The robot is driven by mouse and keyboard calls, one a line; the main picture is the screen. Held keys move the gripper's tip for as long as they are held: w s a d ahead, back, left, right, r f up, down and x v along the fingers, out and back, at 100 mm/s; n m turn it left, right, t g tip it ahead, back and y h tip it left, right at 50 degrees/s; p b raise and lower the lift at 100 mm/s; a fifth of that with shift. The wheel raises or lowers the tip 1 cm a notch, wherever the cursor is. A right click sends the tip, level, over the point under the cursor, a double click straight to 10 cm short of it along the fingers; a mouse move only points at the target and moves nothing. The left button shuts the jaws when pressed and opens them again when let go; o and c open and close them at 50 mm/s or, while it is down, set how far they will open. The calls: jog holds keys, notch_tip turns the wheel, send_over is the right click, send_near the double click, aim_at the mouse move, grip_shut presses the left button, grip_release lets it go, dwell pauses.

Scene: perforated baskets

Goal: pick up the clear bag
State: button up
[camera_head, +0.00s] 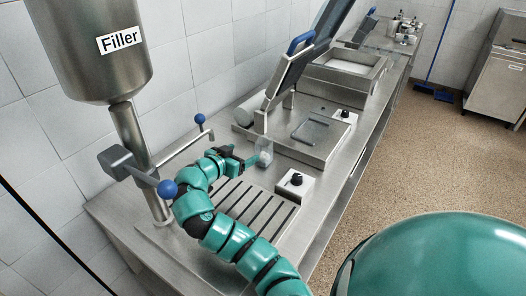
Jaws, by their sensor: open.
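A small clear bag (264,151), pale and see-through, stands on the steel counter near the front left corner of a flat sealing machine. My teal arm reaches up from the bottom of the view, and my gripper (252,161) is at the bag's left side, its fingers pointing at it. The gripper is open. The fingertips are small here, and I cannot tell whether they touch the bag or stand around it.
A steel filler (95,40) with blue-knobbed levers stands at the left. A slotted grate (250,205) lies under my arm. A control box (295,184) with a black knob and the sealing machine (300,135) with its raised lid flank the bag closely.

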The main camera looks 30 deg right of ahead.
aim_at(263, 141)
jog(key=p+x, duration=0.3)
jog(key=x, duration=0.6)
jog(key=shift+w+d+f, duration=0.1)
jog(key=shift+d, duration=0.1)
jog(key=shift+w+d+p, duration=0.15)
jog(key=shift+d+p, duration=0.15)
jog(key=shift+p, duration=0.3)
jog(key=shift+w+d+p, duration=0.45)
jog(key=shift+d+p, duration=0.25)
jog(key=shift+d, duration=0.2)
jog(key=shift+x, duration=1.25)
jog(key=shift+f, duration=0.2)
jog(key=shift+c, duration=0.2)
jog(key=c, duration=1.3)
jog(key=shift+r, duration=0.1)
